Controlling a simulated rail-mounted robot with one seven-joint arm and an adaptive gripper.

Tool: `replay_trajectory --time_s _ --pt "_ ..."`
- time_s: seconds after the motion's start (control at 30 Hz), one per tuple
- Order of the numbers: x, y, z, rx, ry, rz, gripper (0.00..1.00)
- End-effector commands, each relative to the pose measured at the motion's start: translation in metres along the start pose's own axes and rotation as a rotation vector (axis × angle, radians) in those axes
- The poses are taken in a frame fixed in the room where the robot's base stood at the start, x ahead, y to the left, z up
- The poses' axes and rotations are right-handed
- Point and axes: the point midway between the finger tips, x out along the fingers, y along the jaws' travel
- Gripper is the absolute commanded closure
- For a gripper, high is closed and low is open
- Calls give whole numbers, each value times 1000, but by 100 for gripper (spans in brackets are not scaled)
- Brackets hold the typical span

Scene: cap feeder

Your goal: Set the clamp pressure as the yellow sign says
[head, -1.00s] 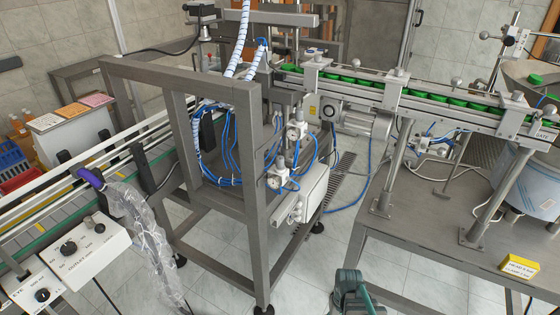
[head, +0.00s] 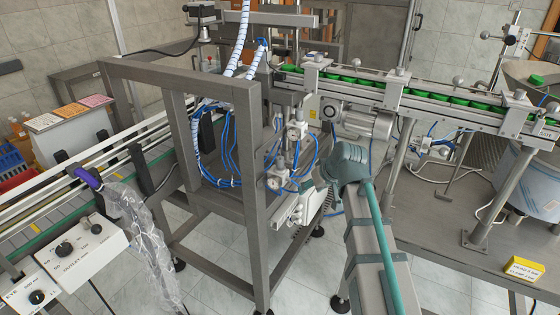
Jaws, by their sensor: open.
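The yellow sign (head: 524,268) stands at the front right on the steel table. It carries lines about HEAD and CLAMP, but its figures are too small to read surely. Two regulators with round gauges hang on the machine frame: an upper one (head: 297,131) and a lower one (head: 276,181). Their needles and labels cannot be read. Contact with the regulators cannot be made out.
Blue air hoses (head: 222,160) loop around the regulators. A thick steel frame (head: 256,200) stands left of them. The conveyor with green caps (head: 410,92) runs behind my arm. A control box with knobs (head: 80,249) is at front left.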

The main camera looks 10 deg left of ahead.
Motion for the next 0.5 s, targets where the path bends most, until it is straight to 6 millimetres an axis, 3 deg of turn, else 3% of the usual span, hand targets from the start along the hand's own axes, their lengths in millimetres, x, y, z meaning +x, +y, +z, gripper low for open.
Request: replay_trajectory --time_s 0.03,0.1,0.3,0.5 --pt "-18 -7 -23 -36 38 -10 46" --pt "-41 -18 -46 -89 81 -27 46" --pt "-97 -46 -95 -249 178 -83 46" --pt "-96 -59 -97 -400 189 -135 46"
